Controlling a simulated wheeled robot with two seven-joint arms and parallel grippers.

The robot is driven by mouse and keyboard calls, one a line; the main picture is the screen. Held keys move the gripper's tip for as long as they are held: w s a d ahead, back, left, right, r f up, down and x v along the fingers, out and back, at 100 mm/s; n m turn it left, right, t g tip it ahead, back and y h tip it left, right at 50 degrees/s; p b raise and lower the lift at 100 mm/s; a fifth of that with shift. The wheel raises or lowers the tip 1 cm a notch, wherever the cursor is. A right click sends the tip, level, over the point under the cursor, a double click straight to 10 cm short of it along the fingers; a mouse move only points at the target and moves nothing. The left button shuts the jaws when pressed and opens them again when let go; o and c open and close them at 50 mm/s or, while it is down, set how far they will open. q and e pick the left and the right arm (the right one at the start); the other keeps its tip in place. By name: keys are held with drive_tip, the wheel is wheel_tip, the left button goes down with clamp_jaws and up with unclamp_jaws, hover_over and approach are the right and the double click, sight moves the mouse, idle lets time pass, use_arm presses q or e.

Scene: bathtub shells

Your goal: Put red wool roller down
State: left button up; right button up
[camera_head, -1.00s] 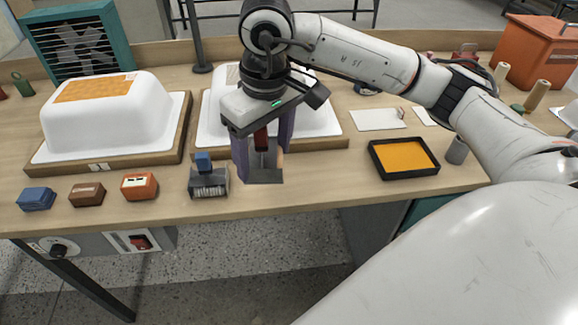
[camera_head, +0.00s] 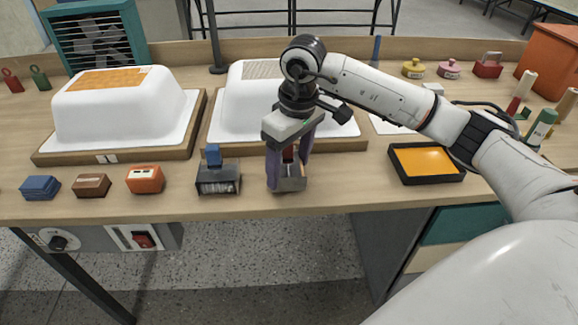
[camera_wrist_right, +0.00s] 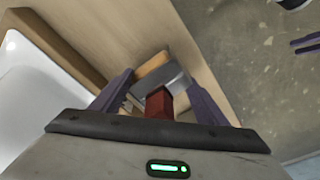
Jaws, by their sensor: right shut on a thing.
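My right gripper (camera_head: 288,164) is shut on the red wool roller (camera_head: 291,184), near the front edge of the workbench. In the right wrist view its red handle (camera_wrist_right: 158,104) sits between the purple fingers, with a grey guard and a tan roller part beyond it. The roller is low over bare wood; I cannot tell whether it touches the bench. A blue-handled tool with a grey guard (camera_head: 218,180) stands just left of it. My left gripper is not in view.
White tub shells on wooden bases stand behind: one at left (camera_head: 125,115), one behind the gripper (camera_head: 240,100). A black tray with orange contents (camera_head: 427,162) lies to the right. Orange (camera_head: 145,179), brown (camera_head: 92,186) and blue (camera_head: 40,188) blocks line the front left.

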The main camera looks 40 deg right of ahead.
sight(294, 171)
drive_tip(key=shift+f, duration=0.35)
drive_tip(key=o, duration=0.5)
drive_tip(key=shift+f, duration=0.2)
drive_tip(key=o, duration=0.4)
drive_tip(key=shift+r, duration=0.1)
drive_tip(key=shift+r, duration=0.3)
drive_tip(key=r, duration=0.4)
drive_tip(key=s+r, duration=0.1)
drive_tip(key=r, duration=0.6)
drive_tip(key=shift+s+d+r+p, duration=0.15)
drive_tip(key=shift+s+r+p, duration=0.05)
drive_tip(key=shift+r+p, duration=0.1)
